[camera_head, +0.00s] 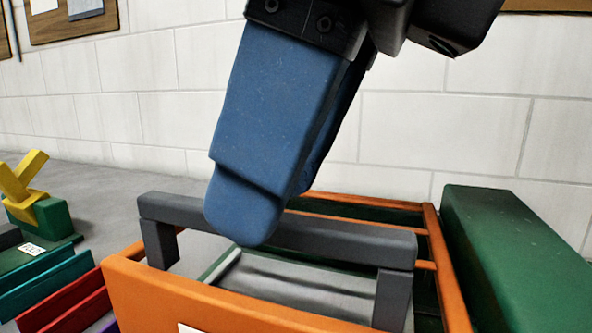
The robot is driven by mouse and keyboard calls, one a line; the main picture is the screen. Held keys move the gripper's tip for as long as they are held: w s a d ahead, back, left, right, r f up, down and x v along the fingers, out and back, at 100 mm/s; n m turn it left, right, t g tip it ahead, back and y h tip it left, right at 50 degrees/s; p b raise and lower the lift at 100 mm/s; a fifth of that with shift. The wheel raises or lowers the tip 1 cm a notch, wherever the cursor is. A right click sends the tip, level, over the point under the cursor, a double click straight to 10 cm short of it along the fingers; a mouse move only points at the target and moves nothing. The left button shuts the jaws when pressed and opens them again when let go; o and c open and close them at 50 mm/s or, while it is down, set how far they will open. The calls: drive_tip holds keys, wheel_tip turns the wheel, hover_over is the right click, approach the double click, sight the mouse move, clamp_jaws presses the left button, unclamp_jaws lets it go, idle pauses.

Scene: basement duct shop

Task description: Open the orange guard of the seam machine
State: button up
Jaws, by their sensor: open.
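The orange guard (225,303) is a frame of orange bars at the lower middle, with a grey bar handle (340,236) standing on two posts along its near side. The seam machine's green body (520,250) shows at the right, and grey metal shows inside the frame. My gripper (255,225) has blue fingers pointing down, with the near fingertip overlapping the handle bar in the picture. The far finger is mostly hidden behind the near one. I cannot tell whether the fingers touch the bar. The gripper is open.
At the left, a green block with a yellow crossed handle (25,185) stands on the grey bench. Teal (45,285) and red (70,312) strips stand in front of it. A white block wall closes off the back. Bare bench shows left of the guard.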

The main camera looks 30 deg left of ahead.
drive_tip(key=shift+a+f, duration=0.2)
drive_tip(key=shift+f, duration=0.35)
clamp_jaws()
idle(0.4)
